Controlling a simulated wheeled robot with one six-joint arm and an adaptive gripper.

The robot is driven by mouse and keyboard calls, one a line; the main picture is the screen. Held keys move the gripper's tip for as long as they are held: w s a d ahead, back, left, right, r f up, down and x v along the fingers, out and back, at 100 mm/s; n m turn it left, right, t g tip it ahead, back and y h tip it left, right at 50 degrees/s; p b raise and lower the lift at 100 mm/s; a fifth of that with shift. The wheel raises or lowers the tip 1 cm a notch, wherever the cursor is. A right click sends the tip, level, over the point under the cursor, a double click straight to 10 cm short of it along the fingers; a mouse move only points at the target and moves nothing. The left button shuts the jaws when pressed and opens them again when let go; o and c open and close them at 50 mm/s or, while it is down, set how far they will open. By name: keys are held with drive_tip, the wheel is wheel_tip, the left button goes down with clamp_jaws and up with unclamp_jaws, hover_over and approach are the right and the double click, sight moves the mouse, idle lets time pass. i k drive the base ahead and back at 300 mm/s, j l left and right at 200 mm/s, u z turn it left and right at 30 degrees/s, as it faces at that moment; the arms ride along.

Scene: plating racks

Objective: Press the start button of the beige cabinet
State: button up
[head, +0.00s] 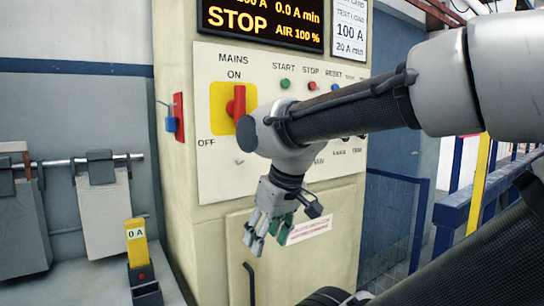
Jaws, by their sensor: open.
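The beige cabinet (175,50) stands in the middle of the head view with a pale control panel on its front. The green start button (285,83) is on the panel under the word START, left of the red stop button (312,86). My gripper (266,246) is open and empty. It hangs below the panel, in front of the cabinet's lower door, well below the start button and apart from it. My forearm crosses the panel and hides part of its lower right controls. The start button itself is in clear view.
A red mains switch (237,103) on a yellow plate is left of the buttons. The dark display (262,20) above reads STOP. A yellow meter (137,243) reading 0 A and hanging plates (103,215) stand at left. Blue railings (455,212) are at right.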

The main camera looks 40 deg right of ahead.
sight(284, 83)
drive_tip(key=z, duration=1.05)
